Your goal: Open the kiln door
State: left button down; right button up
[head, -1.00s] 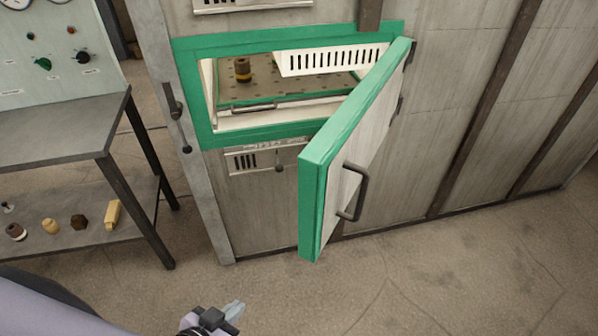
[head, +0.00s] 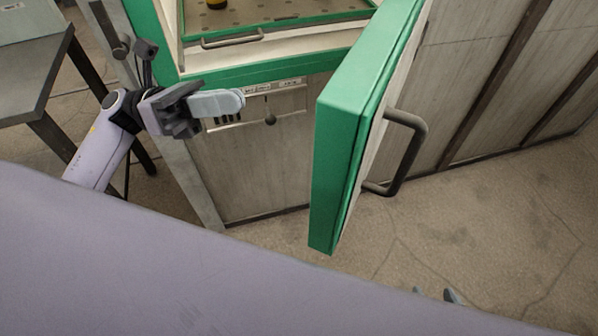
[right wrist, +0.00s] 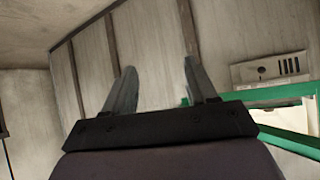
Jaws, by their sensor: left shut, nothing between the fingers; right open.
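The kiln door (head: 338,160), with a thick green edge and a pale face, stands swung open to the right of the kiln opening. Its dark bar handle (head: 413,150) is on the face turned right, with nothing gripping it. My left gripper (head: 240,98) is shut and empty, in front of the kiln below the opening and left of the door, apart from it. My right gripper shows only its fingertips (head: 436,294) at the bottom of the head view, below the handle. In the right wrist view my right gripper (right wrist: 160,80) is open and empty.
The green-edged kiln opening (head: 250,68) shows a perforated tray (head: 290,10) with a front handle and part of a small yellow-brown item (head: 216,3). A grey worktable (head: 30,65) stands left. Floor right of the door is clear.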

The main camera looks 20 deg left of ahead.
pick_arm(q)
jog(key=s+d+f+m+g+y+p, duration=0.1)
jog(key=s+d+m+g, duration=0.1)
jog(key=d, duration=0.4)
jog(key=s+d+f+m+g+y+p, duration=0.1)
jog(key=s+d+m+g+y, duration=0.1)
jog(key=d+m, duration=0.2)
jog(key=shift+d+f+y, duration=0.3)
jog(key=shift+d, duration=0.7)
pick_arm(e)
jog(key=shift+s+d+r, duration=0.2)
jog(key=shift+d, duration=0.2)
pick_arm(q)
jog(key=shift+s+d, duration=0.1)
